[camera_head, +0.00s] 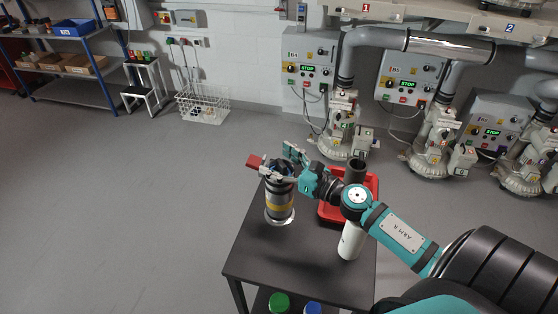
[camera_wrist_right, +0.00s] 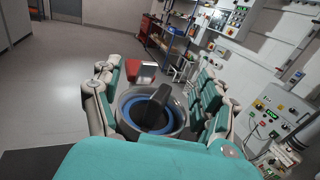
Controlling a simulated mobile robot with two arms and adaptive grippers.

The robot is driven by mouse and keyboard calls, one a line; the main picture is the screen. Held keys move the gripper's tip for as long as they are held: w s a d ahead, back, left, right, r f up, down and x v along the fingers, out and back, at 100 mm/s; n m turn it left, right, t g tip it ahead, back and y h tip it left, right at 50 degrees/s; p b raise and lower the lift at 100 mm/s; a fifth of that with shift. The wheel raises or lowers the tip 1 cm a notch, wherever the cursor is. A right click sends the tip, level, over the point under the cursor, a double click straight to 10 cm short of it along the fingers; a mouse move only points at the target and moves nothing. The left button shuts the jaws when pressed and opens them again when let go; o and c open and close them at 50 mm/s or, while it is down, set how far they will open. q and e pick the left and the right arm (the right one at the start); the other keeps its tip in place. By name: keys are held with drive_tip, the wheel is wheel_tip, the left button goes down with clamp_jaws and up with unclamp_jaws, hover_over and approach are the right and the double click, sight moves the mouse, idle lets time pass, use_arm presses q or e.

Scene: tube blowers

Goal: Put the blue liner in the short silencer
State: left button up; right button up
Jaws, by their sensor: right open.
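The canister with a yellow band (camera_head: 279,210), which I take for the short silencer, stands upright on the dark table. In the right wrist view its round grey rim surrounds a blue ring (camera_wrist_right: 130,104), apparently the blue liner, seated in the mouth. A dark bar (camera_wrist_right: 155,108) crosses the ring's middle. My right gripper (camera_head: 285,167) is open at the canister's top, with its fingers (camera_wrist_right: 155,100) on both sides of the rim. Whether they touch it cannot be told. The lower part of the liner is hidden. My left gripper is not in view.
A red block (camera_head: 256,161) shows beside the canister's top. A red bin (camera_head: 331,209) and a dark upright tube (camera_head: 357,168) are at the table's right, with a white cylinder (camera_head: 350,241) nearer. The front left of the tabletop (camera_head: 250,262) is clear. Machines line the wall.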

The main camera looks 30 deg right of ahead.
drive_tip(key=shift+r+p, duration=0.1)
drive_tip(key=shift+p, duration=0.2)
drive_tip(key=shift+r+p, duration=0.5)
drive_tip(key=shift+s+d+f+b, duration=0.3)
drive_tip(key=shift+s+f+b, duration=0.3)
drive_tip(key=shift+b, duration=0.15)
drive_tip(key=b+v, duration=0.2)
drive_tip(key=v, duration=0.4)
drive_tip(key=shift+r, duration=0.45)
